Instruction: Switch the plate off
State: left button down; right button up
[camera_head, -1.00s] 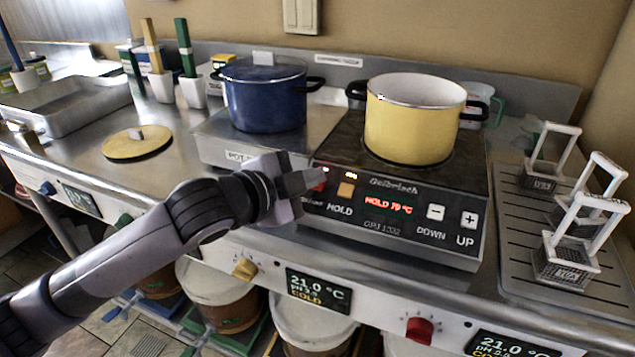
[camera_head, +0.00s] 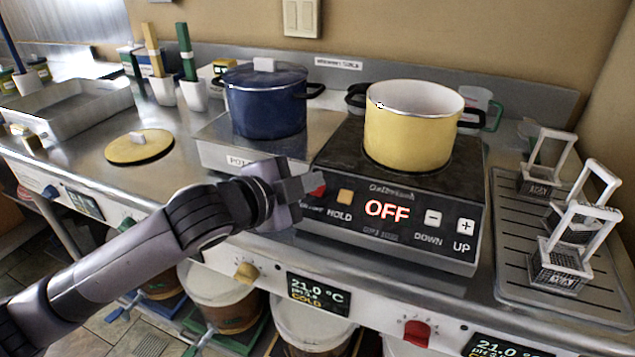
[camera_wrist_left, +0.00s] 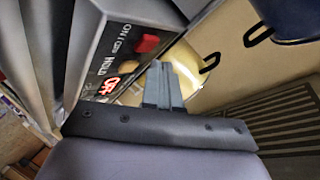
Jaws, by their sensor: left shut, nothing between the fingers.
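The black hot plate (camera_head: 340,242) stands on the steel counter, and its display (camera_head: 387,210) reads OFF in red. A red button (camera_head: 317,190) is at the left end of its front panel, beside an orange HOLD button (camera_head: 344,196). The yellow pot (camera_head: 410,135) sits on the plate's top. My left gripper (camera_head: 312,184) is shut and empty, its tips close to the red button; I cannot tell whether they touch it. In the left wrist view, the shut fingers (camera_wrist_left: 163,86) show near the red button (camera_wrist_left: 147,44). My right gripper is not in view.
A blue lidded pot (camera_head: 265,105) stands on a second plate (camera_head: 222,150) behind my left gripper. A grey drip tray (camera_head: 520,285) with several wire baskets is at the right. Red knob (camera_head: 418,330) and yellow knob (camera_head: 245,271) stick out from the counter's front.

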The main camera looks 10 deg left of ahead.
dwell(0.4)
pick_arm(q)
jog(key=shift+r, duration=0.1)
jog(key=s+r+p, duration=0.3)
jog(key=r+p, duration=0.2)
jog(key=p, duration=0.1)
jog(key=shift+a, duration=0.3)
dwell(0.5)
jog(key=s+a+f+n+g+y, duration=0.25)
jog(key=s+a+f+n, duration=0.2)
jog(key=s+f, duration=0.35)
jog(key=s+a+f+n+g+y, duration=0.2)
jog(key=s+a+f+n+g, duration=0.15)
jog(key=s+f+n, duration=0.4)
jog(key=s+a+f+n+g+y, duration=0.2)
jog(key=s+a+f+n+g, duration=0.15)
jog(key=s+f, duration=0.45)
jog(key=w+d+f+t+h, duration=0.1)
jog(key=w+d+f+t, duration=0.1)
jog(key=w+f+t, duration=0.2)
notch_tip(320, 180, down, 4)
jog(key=t, duration=0.3)
jog(key=shift+d+r+m+h, duration=0.25)
jog(key=shift+m+h, duration=0.1)
